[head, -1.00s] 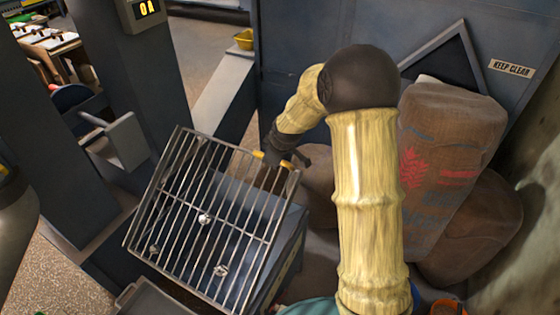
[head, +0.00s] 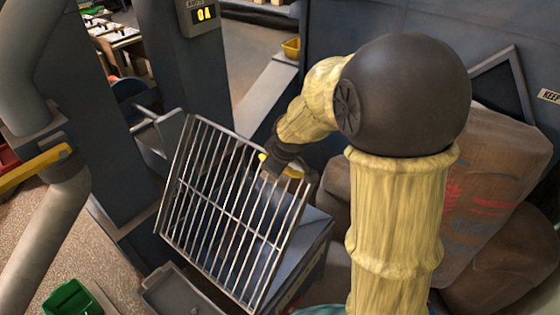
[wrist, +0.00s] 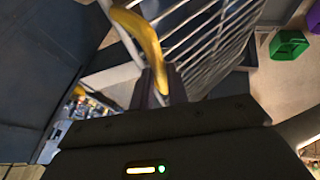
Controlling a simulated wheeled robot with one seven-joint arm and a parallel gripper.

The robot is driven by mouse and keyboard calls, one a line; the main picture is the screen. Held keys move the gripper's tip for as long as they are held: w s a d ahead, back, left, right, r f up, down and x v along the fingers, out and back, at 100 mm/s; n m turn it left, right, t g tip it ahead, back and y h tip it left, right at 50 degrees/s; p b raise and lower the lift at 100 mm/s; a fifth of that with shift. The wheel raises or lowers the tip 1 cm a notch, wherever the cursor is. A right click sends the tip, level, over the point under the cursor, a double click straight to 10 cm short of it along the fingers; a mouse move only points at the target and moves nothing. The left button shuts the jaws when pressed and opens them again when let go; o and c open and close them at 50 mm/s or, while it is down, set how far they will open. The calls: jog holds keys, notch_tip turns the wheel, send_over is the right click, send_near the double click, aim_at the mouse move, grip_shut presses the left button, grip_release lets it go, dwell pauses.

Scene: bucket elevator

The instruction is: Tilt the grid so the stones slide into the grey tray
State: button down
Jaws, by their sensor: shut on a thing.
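The metal grid (head: 225,205) stands steeply tilted, its lower edge toward the front and the grey tray. My gripper (head: 275,170) is shut on the grid's yellow handle (head: 294,172) at the upper right edge. The wrist view shows the yellow handle (wrist: 143,35) at my gripper (wrist: 158,85), with the grid bars (wrist: 205,40) beyond. The grey tray (head: 178,292) is below the grid's lower left edge, partly cut off by the frame. No stones show on the grid. I cannot make out stones in the visible part of the tray.
A blue-grey box (head: 300,240) stands under the grid's right side. A green bin (head: 72,298) is on the floor at lower left. Brown sacks (head: 490,190) lie behind my arm at right. A grey post (head: 150,70) and yellow-banded pipe (head: 60,180) stand at left.

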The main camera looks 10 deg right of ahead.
jog(key=shift+s+a+f, duration=0.35)
jog(key=shift+s+f, duration=0.2)
jog(key=shift+f, duration=0.05)
jog(key=c, duration=1.4)
grip_release()
jog(key=shift+w+a, duration=0.1)
jog(key=shift+a, duration=0.1)
jog(key=shift+o, duration=0.2)
jog(key=shift+w+d+r, duration=0.1)
jog(key=shift+d+r, duration=0.05)
jog(key=shift+r, duration=0.05)
jog(key=shift+r, duration=0.15)
jog(key=v, duration=1.7)
jog(key=shift+d+r, duration=0.1)
jog(key=shift+d, duration=0.05)
